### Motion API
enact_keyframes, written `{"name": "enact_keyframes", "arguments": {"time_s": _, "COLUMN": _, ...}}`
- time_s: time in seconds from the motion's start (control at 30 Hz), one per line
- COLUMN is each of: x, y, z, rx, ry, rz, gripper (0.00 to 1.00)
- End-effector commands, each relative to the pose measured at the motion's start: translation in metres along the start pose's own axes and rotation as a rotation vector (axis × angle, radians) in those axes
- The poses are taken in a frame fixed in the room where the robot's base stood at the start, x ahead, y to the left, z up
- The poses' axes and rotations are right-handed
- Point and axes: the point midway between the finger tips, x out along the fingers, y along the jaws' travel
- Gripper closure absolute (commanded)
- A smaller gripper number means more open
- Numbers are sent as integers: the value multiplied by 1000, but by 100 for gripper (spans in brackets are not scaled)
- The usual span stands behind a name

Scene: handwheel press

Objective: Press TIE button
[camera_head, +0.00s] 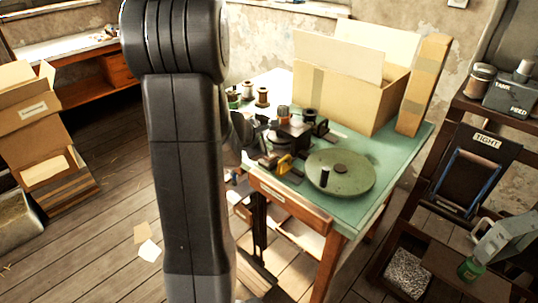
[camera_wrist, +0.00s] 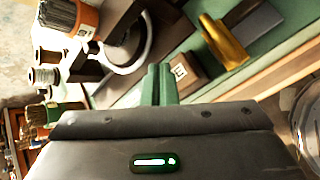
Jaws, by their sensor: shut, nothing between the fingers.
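My gripper (camera_wrist: 159,72) shows in the wrist view as two green fingertips held together, with nothing between them. Just right of the tips is a small wooden block (camera_wrist: 192,78) with a white label (camera_wrist: 180,71). Only part of the label's lettering reads, perhaps the end of "TIE", and the fingers may cover the rest. I cannot tell whether the tips touch the block. No button cap shows clearly. In the head view my arm hides the gripper's tips, and the label cannot be made out among the small parts on the green table (camera_head: 405,150).
A round green wheel (camera_head: 340,172) with a black knob is on the table, before an open cardboard box (camera_head: 340,98). Thread spools (camera_head: 263,97) stand behind.

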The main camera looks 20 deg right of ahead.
Motion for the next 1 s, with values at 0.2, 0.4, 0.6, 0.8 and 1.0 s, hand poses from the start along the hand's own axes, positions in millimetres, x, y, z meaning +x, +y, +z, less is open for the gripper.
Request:
{"name": "enact_keyframes", "arguments": {"time_s": 0.2, "x": 0, "y": 0, "z": 0, "rx": 0, "ry": 0, "rz": 0, "gripper": 100}}
{"name": "enact_keyframes", "arguments": {"time_s": 0.4, "x": 0, "y": 0, "z": 0, "rx": 0, "ry": 0, "rz": 0, "gripper": 100}}
{"name": "enact_keyframes", "arguments": {"time_s": 0.6, "x": 4, "y": -3, "z": -3, "rx": 0, "ry": 0, "rz": 0, "gripper": 100}}
{"name": "enact_keyframes", "arguments": {"time_s": 0.8, "x": 6, "y": -4, "z": -5, "rx": 0, "ry": 0, "rz": 1, "gripper": 100}}
{"name": "enact_keyframes", "arguments": {"time_s": 1.0, "x": 6, "y": -4, "z": -4, "rx": 0, "ry": 0, "rz": 0, "gripper": 100}}
